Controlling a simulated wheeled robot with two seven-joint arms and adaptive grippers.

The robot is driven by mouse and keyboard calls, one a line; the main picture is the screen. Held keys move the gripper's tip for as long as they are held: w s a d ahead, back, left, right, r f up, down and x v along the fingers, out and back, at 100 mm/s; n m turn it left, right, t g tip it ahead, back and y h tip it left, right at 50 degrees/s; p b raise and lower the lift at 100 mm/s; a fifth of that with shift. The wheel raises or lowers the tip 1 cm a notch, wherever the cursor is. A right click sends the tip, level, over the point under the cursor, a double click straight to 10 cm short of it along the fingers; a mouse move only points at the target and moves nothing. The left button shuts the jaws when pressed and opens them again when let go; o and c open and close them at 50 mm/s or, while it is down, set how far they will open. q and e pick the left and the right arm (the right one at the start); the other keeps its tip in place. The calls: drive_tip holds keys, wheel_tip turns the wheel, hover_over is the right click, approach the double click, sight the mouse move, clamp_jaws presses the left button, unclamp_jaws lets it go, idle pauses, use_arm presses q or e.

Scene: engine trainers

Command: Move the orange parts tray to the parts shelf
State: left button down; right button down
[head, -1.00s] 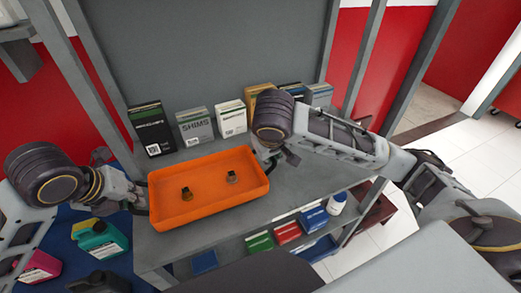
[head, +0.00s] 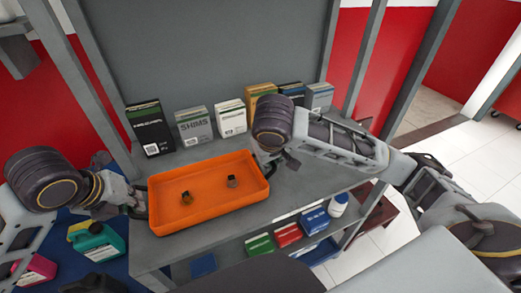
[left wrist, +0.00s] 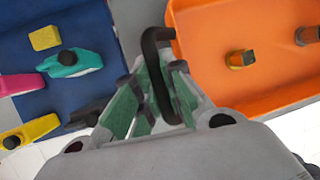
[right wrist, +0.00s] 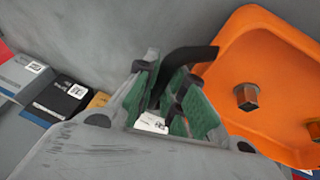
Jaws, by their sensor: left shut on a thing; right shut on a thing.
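The orange parts tray (head: 212,211) is at the upper level of the grey parts shelf (head: 310,189), in front of a row of boxes. Two small parts with orange-brown bodies, one (head: 187,198) and another (head: 232,182), lie in it. My left gripper (head: 142,205) is shut on the tray's left handle, a dark bar that shows in the left wrist view (left wrist: 158,75). My right gripper (head: 268,163) is shut on the right handle, seen in the right wrist view (right wrist: 185,62). I cannot tell whether the tray's underside touches the shelf.
Several boxes, including a black one (head: 150,128) and a grey SHIMS box (head: 194,126), stand along the shelf's back. Grey uprights (head: 345,70) frame it. A lower level holds green, red and blue boxes (head: 288,234). Bottles (head: 97,241) stand at the lower left.

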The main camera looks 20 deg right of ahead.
use_arm(q)
drive_tip(key=shift+w+a+f+b, duration=0.1)
drive_tip(key=shift+f+b, duration=0.4)
use_arm(e)
drive_tip(key=shift+f, duration=0.55)
use_arm(q)
drive_tip(key=c, duration=1.5)
unclamp_jaws()
use_arm(e)
drive_tip(key=c, duration=1.5)
unclamp_jaws()
use_arm(q)
drive_tip(key=shift+r, duration=0.2)
use_arm(e)
drive_tip(key=shift+r, duration=0.2)
